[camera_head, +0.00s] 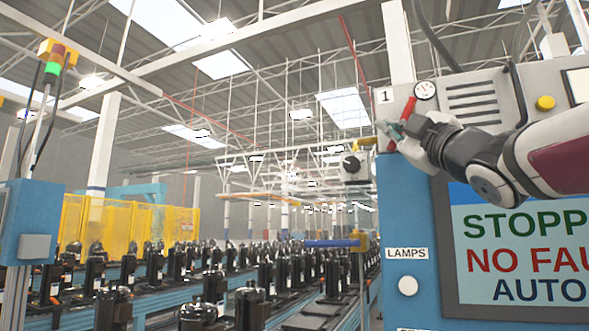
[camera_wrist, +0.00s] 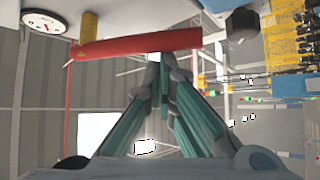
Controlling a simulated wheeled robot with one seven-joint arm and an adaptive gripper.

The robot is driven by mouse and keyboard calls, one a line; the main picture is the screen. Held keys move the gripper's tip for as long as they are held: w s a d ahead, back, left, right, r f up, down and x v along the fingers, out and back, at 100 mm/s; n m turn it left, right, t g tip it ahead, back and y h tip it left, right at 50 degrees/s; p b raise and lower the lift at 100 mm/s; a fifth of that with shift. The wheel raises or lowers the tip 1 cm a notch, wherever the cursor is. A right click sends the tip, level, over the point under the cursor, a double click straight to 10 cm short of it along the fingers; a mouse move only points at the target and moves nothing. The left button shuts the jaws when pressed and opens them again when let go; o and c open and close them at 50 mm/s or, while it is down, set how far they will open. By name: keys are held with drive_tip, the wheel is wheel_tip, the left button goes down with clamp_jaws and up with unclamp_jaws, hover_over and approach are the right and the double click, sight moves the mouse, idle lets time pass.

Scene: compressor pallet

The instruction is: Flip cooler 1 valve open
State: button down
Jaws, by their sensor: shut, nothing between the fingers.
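The cooler 1 valve has a red lever (camera_head: 409,108) beside the label "1" (camera_head: 383,96) on the upper front of the grey cabinet. In the head view the lever stands steeply, tilted, and my gripper hides part of it. In the wrist view the red lever (camera_wrist: 140,45) runs across the picture, with a yellow stem (camera_wrist: 88,32) at its left part. My gripper (camera_head: 392,131) is shut and empty at the lever. Its fingertips (camera_wrist: 160,60) meet just below the lever's right half in the wrist view; I cannot tell whether they touch it.
A round gauge (camera_head: 425,90) sits right of the lever. The cabinet also carries a yellow button (camera_head: 545,103), a display (camera_head: 525,257) and a "LAMPS" label (camera_head: 406,253) over a white button (camera_head: 408,287). Conveyors with black compressors (camera_head: 250,305) lie to the left.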

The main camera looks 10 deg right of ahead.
drive_tip(key=shift+s+d+f, duration=0.35)
drive_tip(key=shift+s+d, duration=0.05)
drive_tip(key=shift+d, duration=0.2)
drive_tip(key=shift+s+d+f, duration=0.3)
drive_tip(key=shift+s+d, duration=0.1)
drive_tip(key=shift+d, duration=0.2)
drive_tip(key=shift+s+d, duration=0.1)
drive_tip(key=shift+d, duration=0.05)
drive_tip(key=s+a+b, duration=0.1)
drive_tip(key=s+b, duration=0.1)
drive_tip(key=s, duration=0.6)
idle(0.3)
idle(0.5)
